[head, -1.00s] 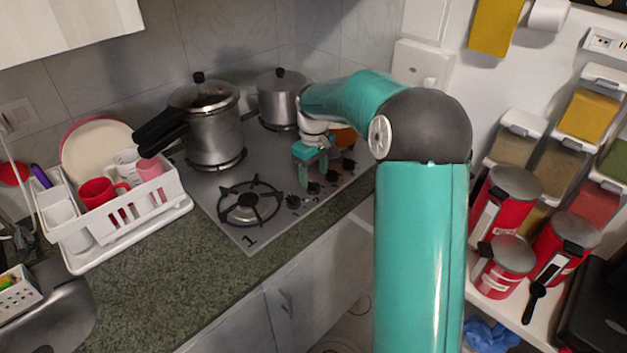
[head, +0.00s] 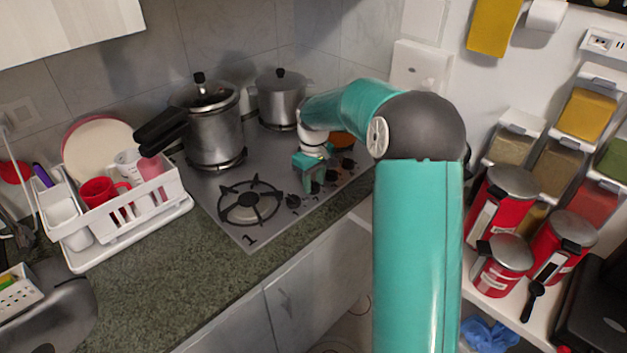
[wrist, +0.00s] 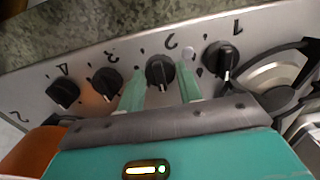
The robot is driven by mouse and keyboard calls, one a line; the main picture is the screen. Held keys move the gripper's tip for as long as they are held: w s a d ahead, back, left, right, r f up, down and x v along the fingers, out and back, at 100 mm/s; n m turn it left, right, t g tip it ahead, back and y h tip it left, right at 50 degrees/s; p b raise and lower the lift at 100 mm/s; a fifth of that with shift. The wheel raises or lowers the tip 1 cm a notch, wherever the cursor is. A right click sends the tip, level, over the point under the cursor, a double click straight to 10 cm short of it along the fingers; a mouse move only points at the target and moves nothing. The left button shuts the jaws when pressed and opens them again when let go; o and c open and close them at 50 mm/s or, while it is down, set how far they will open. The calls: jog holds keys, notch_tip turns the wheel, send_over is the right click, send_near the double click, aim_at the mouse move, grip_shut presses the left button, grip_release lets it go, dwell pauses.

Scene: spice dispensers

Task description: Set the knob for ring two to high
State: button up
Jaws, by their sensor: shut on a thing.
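The stove's front row of black knobs shows in the wrist view beside upside-down numbers. The ring two knob (wrist: 160,72) sits under the number 2, and in the head view this knob (head: 315,187) is just below my gripper (head: 309,174). In the wrist view my gripper (wrist: 160,90) has one green finger on each side of this knob and is shut on it. A pale mark on the knob points toward the bottom of the wrist view. The ring one knob (wrist: 222,58) is to the right, its mark also pointing down.
Knobs three (wrist: 107,83) and four (wrist: 63,94) are close by on the left. A pressure cooker (head: 214,130) and a steel pot (head: 281,98) stand on the stove. The front burner (head: 250,202) is empty. A dish rack (head: 130,222) is at left.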

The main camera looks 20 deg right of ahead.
jog(key=m, duration=0.4)
jog(key=shift+w+a+m, duration=0.1)
jog(key=shift+m, duration=0.2)
jog(key=m, duration=0.5)
dwell(0.5)
jog(key=o, duration=1)
jog(key=shift+w, duration=0.1)
jog(key=shift+r, duration=0.1)
